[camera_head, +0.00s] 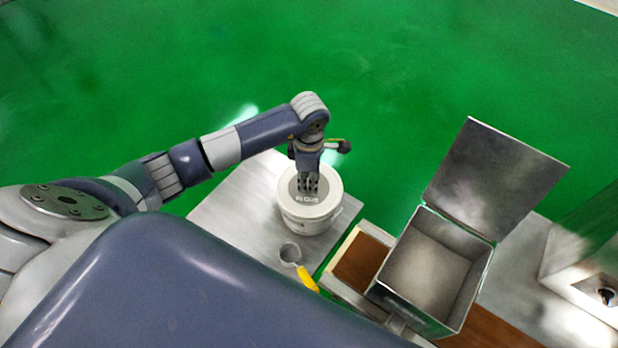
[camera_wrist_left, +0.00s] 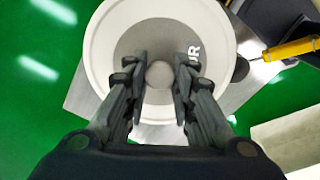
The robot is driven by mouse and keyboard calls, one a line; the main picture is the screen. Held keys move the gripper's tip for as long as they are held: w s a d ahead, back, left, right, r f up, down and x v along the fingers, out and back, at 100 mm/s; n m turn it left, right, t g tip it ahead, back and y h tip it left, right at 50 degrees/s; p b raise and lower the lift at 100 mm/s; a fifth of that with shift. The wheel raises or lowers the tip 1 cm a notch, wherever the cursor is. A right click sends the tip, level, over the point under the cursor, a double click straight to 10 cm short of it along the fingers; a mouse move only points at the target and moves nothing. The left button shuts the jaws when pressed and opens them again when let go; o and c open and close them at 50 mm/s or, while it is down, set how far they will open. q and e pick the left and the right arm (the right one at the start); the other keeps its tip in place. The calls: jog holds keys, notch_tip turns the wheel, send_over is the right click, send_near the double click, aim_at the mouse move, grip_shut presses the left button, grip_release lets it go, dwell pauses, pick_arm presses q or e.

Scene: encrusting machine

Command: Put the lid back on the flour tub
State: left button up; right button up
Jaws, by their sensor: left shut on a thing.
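The white flour tub (camera_head: 305,222) stands upright on the metal table, and its pale round rim also shows in the left wrist view (camera_wrist_left: 100,60). My left gripper (camera_head: 308,190) points down over the tub, shut on the lid's round knob (camera_wrist_left: 159,75). Whether the lid rests on the tub or hangs just above it, I cannot tell. My right gripper is not in view.
A metal scoop (camera_head: 290,253) with a yellow handle (camera_head: 307,279) lies on the metal table (camera_head: 232,212) in front of the tub. An open metal box (camera_head: 432,274) with its hinged cover raised (camera_head: 492,178) stands to the right, beside a brown panel (camera_head: 362,262). The table left of the tub is clear.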

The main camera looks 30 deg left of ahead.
pick_arm(q)
jog(key=shift+f+b, duration=0.2)
jog(key=shift+b, duration=0.1)
dwell(0.4)
dwell(0.4)
dwell(0.3)
dwell(0.3)
jog(key=o, duration=1.6)
jog(key=shift+r, duration=0.15)
